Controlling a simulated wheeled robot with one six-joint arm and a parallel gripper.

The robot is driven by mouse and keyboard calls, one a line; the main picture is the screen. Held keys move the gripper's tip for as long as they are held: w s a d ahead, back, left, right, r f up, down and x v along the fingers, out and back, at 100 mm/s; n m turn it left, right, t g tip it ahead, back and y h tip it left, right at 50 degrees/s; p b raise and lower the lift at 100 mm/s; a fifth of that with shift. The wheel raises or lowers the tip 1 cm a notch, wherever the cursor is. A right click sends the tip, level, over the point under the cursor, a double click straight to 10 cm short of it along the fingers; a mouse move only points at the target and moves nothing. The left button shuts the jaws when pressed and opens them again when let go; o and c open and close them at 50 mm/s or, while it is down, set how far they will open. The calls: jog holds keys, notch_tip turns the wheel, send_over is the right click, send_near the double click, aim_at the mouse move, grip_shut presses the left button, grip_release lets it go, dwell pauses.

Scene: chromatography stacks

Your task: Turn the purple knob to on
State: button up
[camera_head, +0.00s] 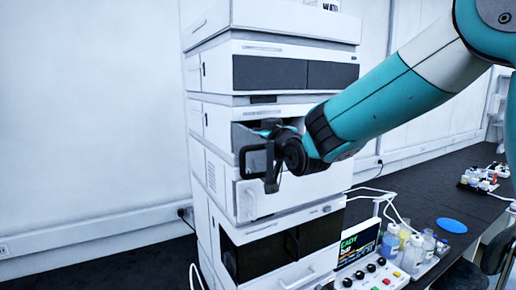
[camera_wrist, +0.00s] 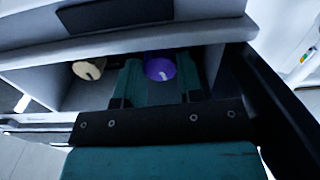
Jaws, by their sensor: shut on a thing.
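The purple knob (camera_wrist: 160,67) shows in the wrist view, in a recess in the front of the chromatography stack (camera_head: 270,203). It has a pale mark on its face. My gripper (camera_wrist: 158,72) has its two teal fingers on either side of the knob and is shut on it. In the head view my gripper (camera_head: 268,134) reaches into the opening at the stack's middle module, and my own wrist hides the knob there. I cannot tell from the mark which setting the knob is at.
A cream knob (camera_wrist: 89,68) sits left of the purple one in the same recess. A display (camera_head: 358,243), a control box with coloured buttons (camera_head: 372,277) and several bottles (camera_head: 410,252) stand on the dark bench right of the stack. A blue disc (camera_head: 452,225) lies farther right.

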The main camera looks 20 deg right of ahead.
jog(key=shift+f+m+b, duration=0.2)
jog(key=shift+m+b, duration=0.65)
jog(key=shift+m, duration=0.05)
jog(key=shift+r+m, duration=0.25)
jog(key=shift+m, duration=0.05)
jog(key=o, duration=0.9)
